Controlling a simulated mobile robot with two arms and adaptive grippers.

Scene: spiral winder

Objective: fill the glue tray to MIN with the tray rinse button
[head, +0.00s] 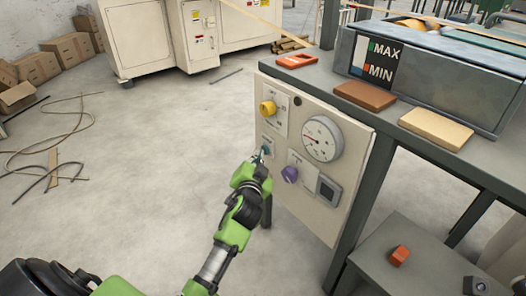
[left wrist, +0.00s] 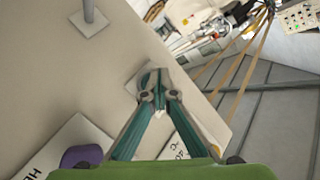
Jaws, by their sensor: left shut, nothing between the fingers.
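The glue tray (head: 455,86) is a blue-grey trough on the bench at the upper right. Its black level label (head: 376,62) reads MAX above MIN, with small coloured marks; the fill level is hard to read. The pale control panel (head: 284,135) hangs below the bench edge. My left gripper (head: 262,153) is shut and empty, its tips at a small plate on the panel's left side, below the yellow knob. In the left wrist view the teal fingers (left wrist: 157,90) meet over that plate (left wrist: 143,75). They hide the button, so contact and its label cannot be told. My right gripper is not in view.
The panel also carries a yellow knob (head: 268,108), a round gauge (head: 322,139) and a purple knob (head: 290,174), which also shows in the left wrist view (left wrist: 82,156). Brown (head: 365,95) and tan (head: 436,129) blocks lie on the bench. Floor left of the panel is open.

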